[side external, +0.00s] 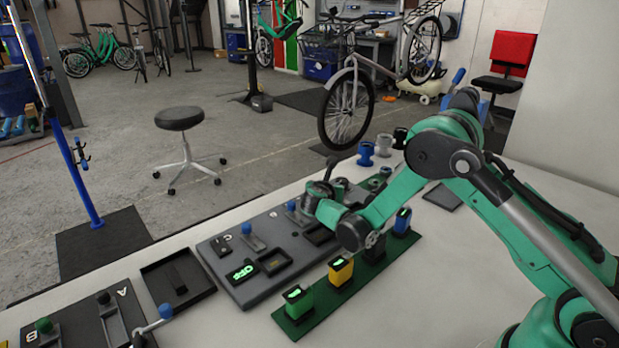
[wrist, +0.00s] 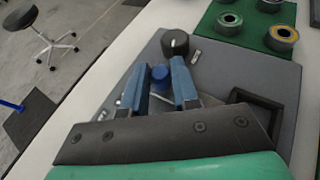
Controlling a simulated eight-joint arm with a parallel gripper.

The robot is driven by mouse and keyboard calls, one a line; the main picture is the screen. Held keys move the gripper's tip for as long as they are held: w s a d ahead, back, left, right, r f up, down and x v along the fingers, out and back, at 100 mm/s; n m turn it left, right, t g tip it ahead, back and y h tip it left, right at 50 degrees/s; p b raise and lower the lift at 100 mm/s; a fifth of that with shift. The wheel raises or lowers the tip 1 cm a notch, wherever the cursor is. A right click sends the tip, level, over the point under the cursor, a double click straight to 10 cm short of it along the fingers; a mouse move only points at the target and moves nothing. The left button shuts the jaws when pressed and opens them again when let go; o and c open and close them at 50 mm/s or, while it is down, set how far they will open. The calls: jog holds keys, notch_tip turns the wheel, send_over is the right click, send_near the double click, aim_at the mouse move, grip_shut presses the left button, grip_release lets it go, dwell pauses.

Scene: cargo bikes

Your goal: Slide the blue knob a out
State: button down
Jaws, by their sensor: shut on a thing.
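My gripper (wrist: 160,62) is shut on a blue knob (wrist: 159,77), with one blue finger on each side of it. The knob stands on a dark grey panel (wrist: 215,67), beyond the wrist housing. In the side external view my gripper (side external: 318,190) is low over the far part of the grey panel (side external: 219,265), and the knob between its fingers cannot be made out there. Other blue-knobbed sliders (side external: 246,229) and (side external: 291,206) stand nearer on the same panel. I cannot read a label at the held knob.
A black dial (wrist: 175,43) stands just beyond the fingers. A black open tray (wrist: 262,108) lies to their right. A green board (side external: 309,319) with green, yellow and blue blocks runs alongside the panel. A black tray (side external: 178,281) and another lettered panel (side external: 75,325) lie at left.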

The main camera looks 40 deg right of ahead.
dwell(0.8)
jog(key=shift+w, duration=0.6)
jog(key=shift+a, duration=0.1)
jog(key=c, duration=0.7)
grip_release()
jog(key=shift+o, duration=0.2)
jog(key=shift+v, duration=2.8)
